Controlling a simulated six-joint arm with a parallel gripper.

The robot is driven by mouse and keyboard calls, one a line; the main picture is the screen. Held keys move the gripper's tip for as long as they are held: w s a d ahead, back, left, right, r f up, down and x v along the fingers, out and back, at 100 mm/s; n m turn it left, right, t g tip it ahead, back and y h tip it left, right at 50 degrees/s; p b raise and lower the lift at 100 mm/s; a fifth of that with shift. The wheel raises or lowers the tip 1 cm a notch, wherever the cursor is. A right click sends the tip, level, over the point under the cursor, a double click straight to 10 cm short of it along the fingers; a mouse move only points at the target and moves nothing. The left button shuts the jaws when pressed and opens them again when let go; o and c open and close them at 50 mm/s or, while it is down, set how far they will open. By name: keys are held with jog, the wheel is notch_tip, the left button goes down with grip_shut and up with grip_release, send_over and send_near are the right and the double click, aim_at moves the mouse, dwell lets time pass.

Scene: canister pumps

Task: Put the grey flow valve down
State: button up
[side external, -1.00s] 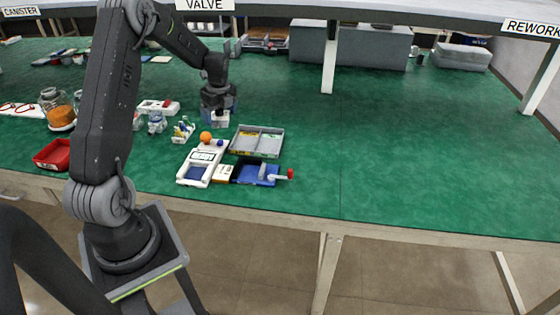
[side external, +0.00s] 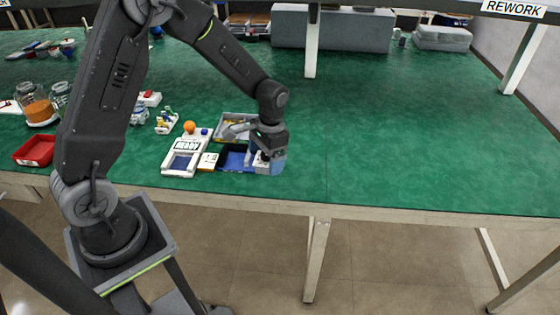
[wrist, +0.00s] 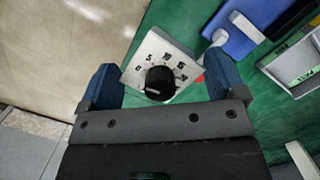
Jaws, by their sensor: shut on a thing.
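The grey flow valve (wrist: 150,50) is a pale square plate with a black round knob and dial marks. In the wrist view it sits between the two blue fingertips of my gripper (wrist: 163,82), which is shut on it, tilted in the picture. In the side view my gripper (side external: 267,162) is low near the table's front edge, just right of the dark blue tray (side external: 236,160), and hides much of the valve. I cannot tell whether the valve touches the table.
In the wrist view a blue part with a white lever (wrist: 245,28) and a red tip lie close right of the valve. A grey tray (side external: 226,133) and a white READY fixture (side external: 180,165) stand left. The green table (side external: 420,150) is clear to the right.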

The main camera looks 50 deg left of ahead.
jog(key=shift+s+d+n, duration=0.2)
jog(key=shift+d+n, duration=0.1)
jog(key=shift+d, duration=0.25)
jog(key=s+a+r, duration=0.3)
jog(key=s+a, duration=0.2)
jog(key=a, duration=0.6)
jog(key=s+a+r, duration=0.3)
jog(key=s+a, duration=0.2)
jog(key=a, duration=0.7)
jog(key=shift+w+d+f, duration=1.15)
jog(key=shift+w+f, duration=0.45)
jog(key=shift+f, duration=0.2)
jog(key=shift+w+d+f, duration=1.2)
jog(key=shift+w+f, duration=0.35)
jog(key=shift+f, duration=0.2)
jog(key=shift+w+d+f, duration=1.15)
jog(key=shift+w+f, duration=0.45)
jog(key=shift+f, duration=0.2)
jog(key=shift+f, duration=0.15)
jog(key=shift+f, duration=0.35)
jog(key=shift+f, duration=0.1)
